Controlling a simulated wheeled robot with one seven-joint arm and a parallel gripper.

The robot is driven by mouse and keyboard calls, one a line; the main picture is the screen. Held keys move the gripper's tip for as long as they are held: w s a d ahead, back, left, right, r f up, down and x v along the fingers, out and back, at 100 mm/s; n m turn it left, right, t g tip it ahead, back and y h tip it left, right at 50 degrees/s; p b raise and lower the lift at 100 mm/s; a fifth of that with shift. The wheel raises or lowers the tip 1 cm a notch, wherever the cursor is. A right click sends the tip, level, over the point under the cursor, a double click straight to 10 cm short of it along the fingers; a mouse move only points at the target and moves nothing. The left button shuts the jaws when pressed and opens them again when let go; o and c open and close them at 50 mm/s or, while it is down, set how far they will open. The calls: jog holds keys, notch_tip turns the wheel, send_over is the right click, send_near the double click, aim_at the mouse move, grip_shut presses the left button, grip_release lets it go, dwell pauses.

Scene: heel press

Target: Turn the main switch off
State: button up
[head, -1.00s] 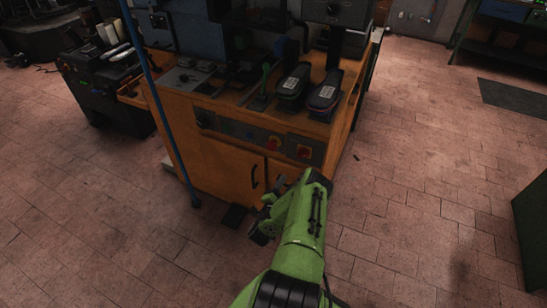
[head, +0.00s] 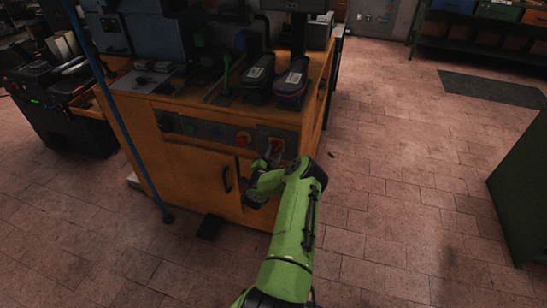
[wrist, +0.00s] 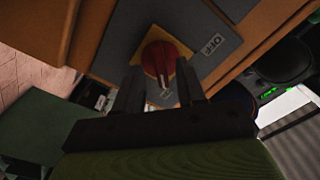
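The main switch is a red rotary knob (wrist: 167,57) on a yellow plate, set in a grey panel (wrist: 205,22) with an OFF label beside it. In the head view the switch (head: 277,143) is at the right end of the orange cabinet's front panel, partly covered by my gripper (head: 269,154). In the wrist view my gripper (wrist: 160,84) is open, its two dark fingers pointing at the knob, with the knob between and just beyond their tips. I cannot tell whether they touch it. A smaller label below the knob is hard to read.
A second red knob (head: 243,138) on yellow sits left of the switch on the same panel. The orange cabinet (head: 190,177) carries the press with two dark shoe-like pads. A blue pole (head: 120,115) stands at left. Floor is free to the right.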

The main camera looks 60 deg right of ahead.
jog(key=shift+w+d, duration=0.15)
jog(key=shift+d, duration=0.75)
grip_shut()
